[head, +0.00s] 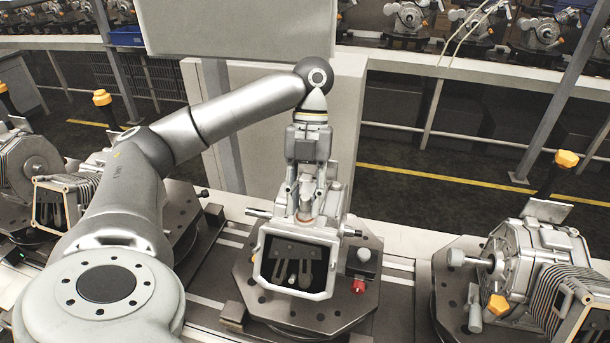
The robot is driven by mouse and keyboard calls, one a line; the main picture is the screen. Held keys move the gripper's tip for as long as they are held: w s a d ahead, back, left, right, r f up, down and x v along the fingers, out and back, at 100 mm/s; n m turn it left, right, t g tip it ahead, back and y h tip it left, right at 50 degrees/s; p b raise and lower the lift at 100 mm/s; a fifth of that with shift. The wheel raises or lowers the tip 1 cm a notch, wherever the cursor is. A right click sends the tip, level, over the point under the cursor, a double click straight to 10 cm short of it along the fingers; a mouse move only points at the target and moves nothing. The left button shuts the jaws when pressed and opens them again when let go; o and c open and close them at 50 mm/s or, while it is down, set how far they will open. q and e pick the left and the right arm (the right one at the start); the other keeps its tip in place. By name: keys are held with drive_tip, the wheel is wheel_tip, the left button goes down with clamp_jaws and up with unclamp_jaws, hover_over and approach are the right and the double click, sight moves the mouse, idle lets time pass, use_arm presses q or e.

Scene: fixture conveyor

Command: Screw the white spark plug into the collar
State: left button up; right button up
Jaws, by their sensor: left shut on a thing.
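My left gripper (305,205) points straight down over the engine block on the middle fixture. Its fingers are shut on the white spark plug (305,198), of which only a small pale part shows between them. A small coppery ring (305,219), seemingly the collar, shows just below the fingertips on top of the block. The plug appears upright over the collar. The fingers hide the contact, so I cannot tell how deep the plug sits. My right gripper is not in view.
Another engine (525,255) stands to the right, and more stand at the left. A pale panel (240,25) rises behind my arm.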

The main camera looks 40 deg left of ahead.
use_arm(q)
drive_tip(key=shift+m+y, duration=0.4)
drive_tip(key=shift+m, duration=0.8)
drive_tip(key=m+y, duration=0.1)
drive_tip(key=m, duration=0.1)
drive_tip(key=shift+m+g, duration=0.3)
drive_tip(key=m+y, duration=0.1)
drive_tip(key=m, duration=0.2)
drive_tip(key=shift+m, duration=0.3)
drive_tip(key=o, duration=1.1)
drive_tip(key=shift+c, duration=0.2)
drive_tip(key=shift+w+r, duration=0.1)
drive_tip(key=v, duration=1.1)
drive_tip(key=shift+w+d+r, duration=0.2)
drive_tip(key=shift+d+r, duration=0.05)
drive_tip(key=shift+r, duration=0.05)
